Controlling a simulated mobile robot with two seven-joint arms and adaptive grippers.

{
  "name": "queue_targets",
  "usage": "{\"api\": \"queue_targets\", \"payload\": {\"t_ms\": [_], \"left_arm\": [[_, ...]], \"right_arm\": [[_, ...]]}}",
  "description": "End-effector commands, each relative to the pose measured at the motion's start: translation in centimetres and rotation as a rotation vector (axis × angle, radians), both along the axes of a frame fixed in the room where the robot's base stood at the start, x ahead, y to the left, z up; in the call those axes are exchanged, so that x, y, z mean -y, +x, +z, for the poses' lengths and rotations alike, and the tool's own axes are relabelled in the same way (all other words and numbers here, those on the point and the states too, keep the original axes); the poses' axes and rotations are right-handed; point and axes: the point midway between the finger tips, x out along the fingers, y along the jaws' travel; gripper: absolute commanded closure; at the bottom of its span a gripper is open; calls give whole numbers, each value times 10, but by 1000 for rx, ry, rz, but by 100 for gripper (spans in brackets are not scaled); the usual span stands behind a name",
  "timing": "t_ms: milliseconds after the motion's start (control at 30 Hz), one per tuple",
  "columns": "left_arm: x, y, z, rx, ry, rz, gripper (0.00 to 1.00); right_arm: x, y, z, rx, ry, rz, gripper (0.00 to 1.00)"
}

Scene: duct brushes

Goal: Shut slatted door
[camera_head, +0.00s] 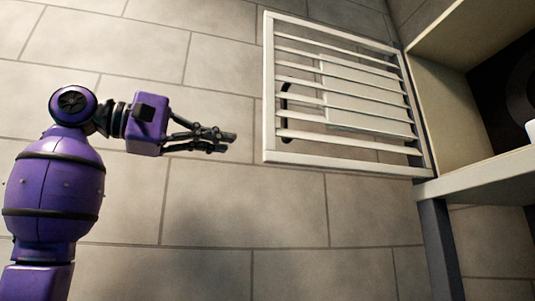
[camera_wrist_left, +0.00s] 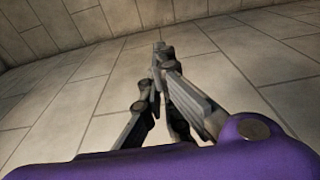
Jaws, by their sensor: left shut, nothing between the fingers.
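The slatted door (camera_head: 269,88) is a cream frame with several horizontal slats, in the upper middle of the head view. It stands swung out from the front edge of the cabinet (camera_head: 447,110), so it is open. A dark curved handle (camera_head: 284,106) shows behind its slats near the left edge. My left gripper (camera_head: 230,142) is left of the door's free edge, apart from it, with its fingers pointing right. It is shut and empty. In the left wrist view the left gripper (camera_wrist_left: 160,50) points over bare floor tiles. My right gripper is not in view.
A pale panel (camera_head: 365,96) shows through the slats. The cabinet's inside is dark, with a round black thing and a white thing at the right edge. A grey leg (camera_head: 440,245) stands below the cabinet. The tiled floor around the left gripper is clear.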

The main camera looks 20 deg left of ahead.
Motion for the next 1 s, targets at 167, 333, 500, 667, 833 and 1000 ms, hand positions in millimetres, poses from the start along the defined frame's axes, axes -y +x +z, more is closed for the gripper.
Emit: {"api": "queue_targets", "payload": {"t_ms": [167,333,500,667,833,1000], "left_arm": [[14,7,4,7,-2,-4,100],[40,30,3,6,0,-4,100],[68,55,3,6,0,-4,100],[81,43,6,16,1,0,100],[87,28,5,13,0,0,100],[89,25,3,8,-1,0,100]], "right_arm": [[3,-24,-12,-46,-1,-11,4],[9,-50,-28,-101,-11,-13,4],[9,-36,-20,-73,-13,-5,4],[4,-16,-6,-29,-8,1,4],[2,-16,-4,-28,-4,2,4],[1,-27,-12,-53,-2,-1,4]]}}
